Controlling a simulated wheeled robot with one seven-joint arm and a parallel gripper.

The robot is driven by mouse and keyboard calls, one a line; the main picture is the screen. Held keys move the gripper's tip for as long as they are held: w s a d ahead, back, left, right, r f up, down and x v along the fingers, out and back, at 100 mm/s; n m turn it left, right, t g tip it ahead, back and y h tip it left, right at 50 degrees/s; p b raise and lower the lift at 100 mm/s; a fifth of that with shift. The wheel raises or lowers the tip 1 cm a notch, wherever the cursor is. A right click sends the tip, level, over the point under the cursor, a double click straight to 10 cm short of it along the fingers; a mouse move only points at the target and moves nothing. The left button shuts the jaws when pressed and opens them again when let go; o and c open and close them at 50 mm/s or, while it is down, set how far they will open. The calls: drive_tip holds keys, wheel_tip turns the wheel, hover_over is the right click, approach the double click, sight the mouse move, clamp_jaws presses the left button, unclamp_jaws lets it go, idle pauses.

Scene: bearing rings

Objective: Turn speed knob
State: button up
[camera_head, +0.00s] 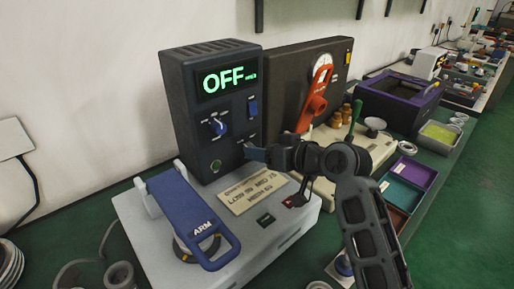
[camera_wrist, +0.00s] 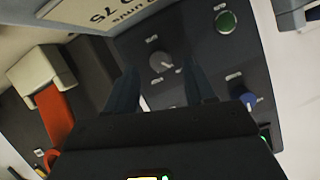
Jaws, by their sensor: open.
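A dark control box (camera_head: 172,95) stands on the bench with a green "OFF" display (camera_head: 223,79). Its front has a blue knob (camera_head: 218,127) with a white pointer, a blue switch (camera_head: 252,107) and a green button (camera_head: 215,165). The wrist view shows a grey knob (camera_wrist: 161,62), the blue knob (camera_wrist: 248,100) and the green button (camera_wrist: 226,22); I cannot read which label says speed. My gripper (camera_head: 256,153) is open at the box's lower right front. In the wrist view its fingers (camera_wrist: 160,78) lie either side of the grey knob; contact cannot be told. The gripper hides that knob in the head view.
A light grey base (camera_head: 150,235) with a blue "ARM" lever (camera_head: 185,205) and a label plate (camera_head: 254,191) lies below the gripper. A dark panel with a red lever (camera_head: 313,100) stands to the right. Coloured trays (camera_head: 412,172) lie further right.

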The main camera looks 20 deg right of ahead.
drive_tip(key=shift+x, duration=1.25)
drive_tip(key=shift+c, duration=0.5)
clamp_jaws()
